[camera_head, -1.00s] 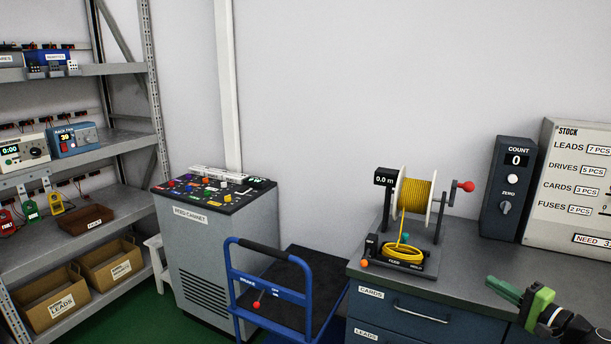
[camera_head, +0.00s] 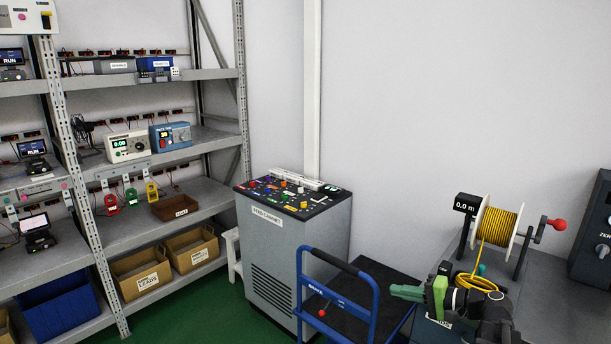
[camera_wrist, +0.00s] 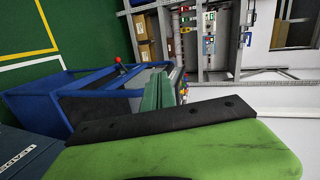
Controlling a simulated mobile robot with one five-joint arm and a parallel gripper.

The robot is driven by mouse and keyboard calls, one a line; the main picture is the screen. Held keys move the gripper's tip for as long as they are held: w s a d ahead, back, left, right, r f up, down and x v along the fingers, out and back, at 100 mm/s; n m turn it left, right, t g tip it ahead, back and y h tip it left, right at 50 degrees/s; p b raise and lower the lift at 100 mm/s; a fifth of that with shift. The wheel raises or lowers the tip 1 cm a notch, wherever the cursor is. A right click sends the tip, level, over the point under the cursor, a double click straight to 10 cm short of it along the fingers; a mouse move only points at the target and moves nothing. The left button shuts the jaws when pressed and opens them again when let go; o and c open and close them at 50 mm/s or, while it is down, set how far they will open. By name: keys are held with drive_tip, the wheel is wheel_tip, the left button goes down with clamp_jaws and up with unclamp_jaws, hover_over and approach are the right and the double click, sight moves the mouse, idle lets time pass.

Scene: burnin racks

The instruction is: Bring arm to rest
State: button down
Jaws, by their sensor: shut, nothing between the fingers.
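My gripper (camera_head: 408,292) shows at the lower right of the head view, with green fingers pointing left. The fingers are shut and hold nothing. It is in front of the dark blue bench and the cable reel, and its tips show beside the blue cart's dark deck. In the wrist view the closed green fingers (camera_wrist: 158,92) reach over the cart, and the green gripper body (camera_wrist: 190,155) fills the lower part. I cannot tell from these frames how far the fingers are from the cart.
A blue cart (camera_head: 364,312) with a red knob stands between the grey feed cabinet (camera_head: 305,235) and the bench. The yellow cable reel (camera_head: 497,228) stands on the bench. Shelving (camera_head: 245,110) with instruments and boxes (camera_head: 140,276) is at the left. Green floor shows before the cabinet.

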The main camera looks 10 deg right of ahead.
drive_tip(key=s+a+f+n+g+h+p, duration=0.1)
drive_tip(key=s+a+f+n+g, duration=0.15)
drive_tip(key=a, duration=0.65)
drive_tip(key=s+a+f+n+g+h+p, duration=0.1)
drive_tip(key=a+f+n+g+h+p, duration=0.2)
drive_tip(key=a, duration=0.5)
drive_tip(key=s+a+f+n+g, duration=0.2)
drive_tip(key=a+f+g, duration=0.15)
drive_tip(key=a, duration=0.55)
drive_tip(key=s+d+f+g+h, duration=0.1)
drive_tip(key=s+d+f+h, duration=0.2)
drive_tip(key=d+h, duration=0.3)
drive_tip(key=d, duration=0.3)
drive_tip(key=shift+d+h, duration=0.2)
drive_tip(key=shift+h, duration=0.2)
drive_tip(key=shift+a+f, duration=0.1)
